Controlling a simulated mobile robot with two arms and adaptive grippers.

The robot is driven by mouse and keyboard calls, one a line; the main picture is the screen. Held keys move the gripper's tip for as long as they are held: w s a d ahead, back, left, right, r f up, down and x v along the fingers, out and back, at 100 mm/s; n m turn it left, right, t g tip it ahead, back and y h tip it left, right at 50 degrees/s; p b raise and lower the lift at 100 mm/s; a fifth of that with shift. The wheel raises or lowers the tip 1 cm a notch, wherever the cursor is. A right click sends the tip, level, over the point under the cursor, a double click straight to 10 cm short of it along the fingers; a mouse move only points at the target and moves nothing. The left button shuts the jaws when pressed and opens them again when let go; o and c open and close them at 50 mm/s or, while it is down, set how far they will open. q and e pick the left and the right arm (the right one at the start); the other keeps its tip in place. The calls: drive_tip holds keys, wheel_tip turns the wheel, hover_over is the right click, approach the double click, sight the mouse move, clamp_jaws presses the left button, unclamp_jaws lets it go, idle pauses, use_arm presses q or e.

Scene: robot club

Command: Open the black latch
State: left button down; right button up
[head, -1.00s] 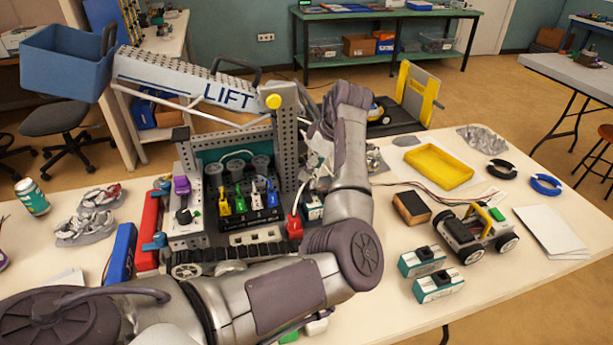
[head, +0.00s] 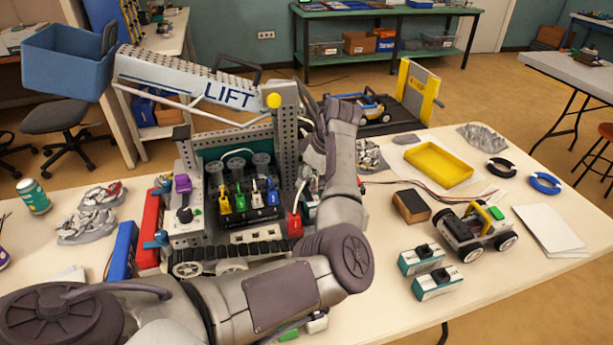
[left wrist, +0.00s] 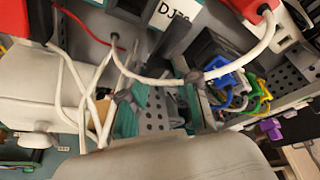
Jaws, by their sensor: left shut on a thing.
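The grey LIFT machine (head: 187,75) stands on the table, its boom holding a blue bucket. In the left wrist view, a dark lever-like part (left wrist: 170,42), possibly the black latch, stands beside a perforated grey plate. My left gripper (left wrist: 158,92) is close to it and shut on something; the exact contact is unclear. My right gripper is out of view.
Blue, yellow, green and white plugs (head: 240,203) sit at the machine's front. White cables (left wrist: 150,78) cross close to my left gripper. A red connector (head: 294,224) is near my arm. A yellow tray (head: 438,165) and small wheeled robot (head: 475,232) stand to the right.

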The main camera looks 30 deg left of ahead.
use_arm(q)
drive_tip(key=shift+r+m+p, duration=0.15)
drive_tip(key=shift+m+p, duration=0.15)
drive_tip(key=shift+p, duration=0.3)
drive_tip(key=m+t+p, duration=0.1)
drive_tip(key=m+p, duration=0.3)
drive_tip(key=p, duration=0.2)
drive_tip(key=m+t+h+p, duration=0.1)
drive_tip(key=m+p, duration=0.3)
drive_tip(key=p, duration=0.2)
drive_tip(key=m+t+h+p, duration=0.1)
drive_tip(key=m+t+p, duration=0.1)
drive_tip(key=m+p, duration=0.2)
drive_tip(key=shift+s+a+r+p, duration=0.15)
drive_tip(key=shift+s+a+p, duration=0.15)
drive_tip(key=shift+p, duration=0.85)
drive_tip(key=m+h+p, duration=0.1)
drive_tip(key=m+p, duration=0.1)
drive_tip(key=m, duration=0.1)
drive_tip(key=shift+t, duration=0.3)
drive_tip(key=shift+f+m+h+p, duration=0.2)
drive_tip(key=shift+m+h+p, duration=0.4)
drive_tip(key=shift+m, duration=0.5)
drive_tip(key=c, duration=0.8)
unclamp_jaws()
drive_tip(key=shift+c, duration=0.2)
